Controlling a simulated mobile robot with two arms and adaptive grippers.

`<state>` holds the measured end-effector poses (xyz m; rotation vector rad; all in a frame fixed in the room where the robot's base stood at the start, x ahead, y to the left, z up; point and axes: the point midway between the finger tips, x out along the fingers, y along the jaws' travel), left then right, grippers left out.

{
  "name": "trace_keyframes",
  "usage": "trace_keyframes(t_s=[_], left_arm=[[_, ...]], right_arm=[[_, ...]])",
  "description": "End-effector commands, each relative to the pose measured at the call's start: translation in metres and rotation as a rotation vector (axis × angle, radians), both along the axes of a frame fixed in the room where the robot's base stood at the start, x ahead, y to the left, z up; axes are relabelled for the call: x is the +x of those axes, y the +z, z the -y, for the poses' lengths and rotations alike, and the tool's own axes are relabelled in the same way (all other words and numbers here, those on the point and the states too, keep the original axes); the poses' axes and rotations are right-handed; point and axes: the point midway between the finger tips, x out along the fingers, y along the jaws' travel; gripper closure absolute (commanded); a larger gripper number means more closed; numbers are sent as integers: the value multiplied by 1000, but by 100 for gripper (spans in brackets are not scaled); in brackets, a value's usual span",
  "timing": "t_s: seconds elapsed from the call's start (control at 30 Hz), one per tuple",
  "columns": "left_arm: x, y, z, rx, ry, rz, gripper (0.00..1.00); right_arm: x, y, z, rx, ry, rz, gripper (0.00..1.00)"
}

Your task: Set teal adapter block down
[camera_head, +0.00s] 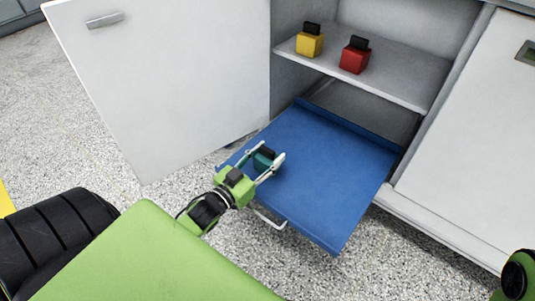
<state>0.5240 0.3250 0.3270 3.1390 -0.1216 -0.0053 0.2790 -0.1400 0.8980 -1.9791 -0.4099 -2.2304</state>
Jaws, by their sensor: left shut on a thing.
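The teal adapter block (264,160), with a dark top, is between the fingers of my left gripper (266,158) in the head view. The gripper is shut on it, over the left part of the blue pull-out tray (335,180). I cannot tell whether the block touches the tray surface. My right gripper is not in view; only a green and black part of my own body shows at the lower right.
A yellow block (310,45) and a red block (354,60) stand on the cabinet shelf (405,83) above the tray. The open white door (170,80) is at the left. The tray's middle and right are clear.

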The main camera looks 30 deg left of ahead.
Motion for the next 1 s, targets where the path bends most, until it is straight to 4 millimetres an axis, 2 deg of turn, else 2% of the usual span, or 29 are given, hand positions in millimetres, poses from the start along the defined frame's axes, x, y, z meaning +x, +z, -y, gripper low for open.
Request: trace_keyframes(t_s=[0.03,0.23,0.27,0.3,0.7,0.8,0.87,1.0], left_arm=[[1,6,1,0,-2,13,100],[1,4,1,-1,-2,13,100],[0,-1,0,0,0,1,50],[0,-1,0,0,0,1,41],[-1,2,0,0,0,0,41],[-13,2,0,-2,0,-3,41],[-24,3,-1,-3,0,-4,41],[-55,4,-4,-2,1,-5,41]], right_arm=[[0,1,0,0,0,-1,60],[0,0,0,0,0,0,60],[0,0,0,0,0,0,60],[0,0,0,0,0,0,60],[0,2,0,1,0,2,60],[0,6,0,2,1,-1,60],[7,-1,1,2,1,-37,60],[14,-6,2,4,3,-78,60]])
